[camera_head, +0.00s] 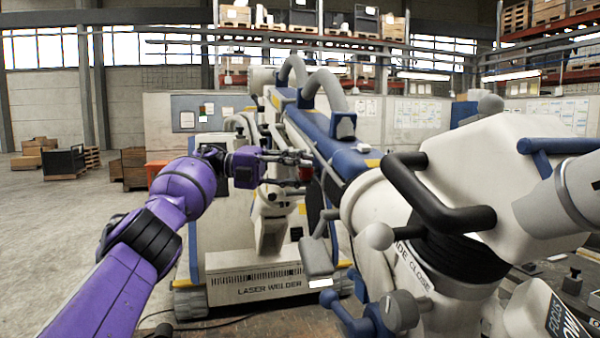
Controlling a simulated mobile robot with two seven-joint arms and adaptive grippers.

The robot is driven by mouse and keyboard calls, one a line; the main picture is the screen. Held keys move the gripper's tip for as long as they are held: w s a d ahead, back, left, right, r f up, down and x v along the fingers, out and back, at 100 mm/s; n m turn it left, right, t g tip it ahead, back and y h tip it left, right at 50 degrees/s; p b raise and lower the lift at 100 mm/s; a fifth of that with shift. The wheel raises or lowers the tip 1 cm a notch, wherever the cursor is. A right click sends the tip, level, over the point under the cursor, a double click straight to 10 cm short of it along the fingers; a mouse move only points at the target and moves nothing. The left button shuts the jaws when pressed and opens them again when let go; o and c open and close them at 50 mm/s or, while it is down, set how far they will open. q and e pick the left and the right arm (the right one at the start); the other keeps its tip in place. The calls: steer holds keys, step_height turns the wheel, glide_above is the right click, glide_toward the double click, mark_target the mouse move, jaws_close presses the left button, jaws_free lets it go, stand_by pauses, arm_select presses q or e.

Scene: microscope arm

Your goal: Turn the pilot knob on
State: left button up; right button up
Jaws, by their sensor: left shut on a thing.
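My purple left arm reaches in from the left, and my left gripper (298,162) is at the middle of the picture, beside the blue and white arm of the machine. Its dark fingers are shut on a small red knob (304,174), which is mostly covered by them. I take this to be the pilot knob, but it is too small to read any mark or its turn position. My right gripper is not in view.
The big microscope arm (340,150) crosses the view, with a black handle (435,200) at right. A grey lever (318,255) and blue hand knob (350,318) hang below. A laser welder (265,285) stands behind. Open floor and crates (64,162) lie at left.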

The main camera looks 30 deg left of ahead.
arm_select(q)
steer(key=shift+f, duration=0.4)
stand_by(0.4)
steer(key=o, duration=1.1)
steer(key=shift+c, duration=0.2)
steer(key=shift+r, duration=0.15)
steer(key=shift+r, duration=0.15)
